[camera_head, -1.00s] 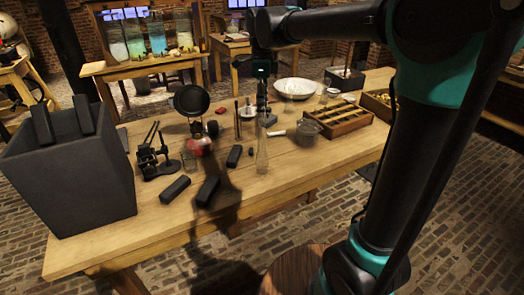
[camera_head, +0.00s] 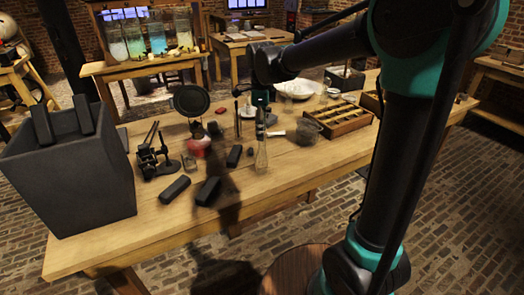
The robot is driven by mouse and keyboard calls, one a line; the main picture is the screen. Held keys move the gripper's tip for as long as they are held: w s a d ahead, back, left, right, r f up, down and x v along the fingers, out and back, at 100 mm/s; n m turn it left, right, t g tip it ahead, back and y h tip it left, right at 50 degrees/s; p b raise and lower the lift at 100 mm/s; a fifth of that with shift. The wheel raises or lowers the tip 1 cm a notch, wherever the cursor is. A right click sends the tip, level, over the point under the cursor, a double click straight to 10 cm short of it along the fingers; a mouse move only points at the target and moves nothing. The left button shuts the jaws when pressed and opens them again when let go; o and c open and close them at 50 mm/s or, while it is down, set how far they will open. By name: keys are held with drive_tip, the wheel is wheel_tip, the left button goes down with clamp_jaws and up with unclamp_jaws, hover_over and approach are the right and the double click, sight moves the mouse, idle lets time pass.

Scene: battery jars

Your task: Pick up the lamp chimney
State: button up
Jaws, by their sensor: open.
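The lamp chimney appears to be the tall clear glass piece (camera_head: 261,156) standing upright near the middle of the wooden table. My gripper (camera_head: 261,134) points down at its upper end and is open. The fingers overlap the top of the glass in this view. They are too small to tell whether they are around it, touching it or just in front of it. The glass's top is partly hidden by the gripper.
A white bowl (camera_head: 298,89) and a compartmented wooden tray (camera_head: 342,119) stand to the right. A glass jar (camera_head: 308,129) is near the tray. Dark blocks (camera_head: 208,190), a round dark pan or mirror (camera_head: 190,100) and a large grey bin (camera_head: 70,165) are left. The table's front edge is clear.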

clamp_jaws()
drive_tip(key=shift+r, duration=0.1)
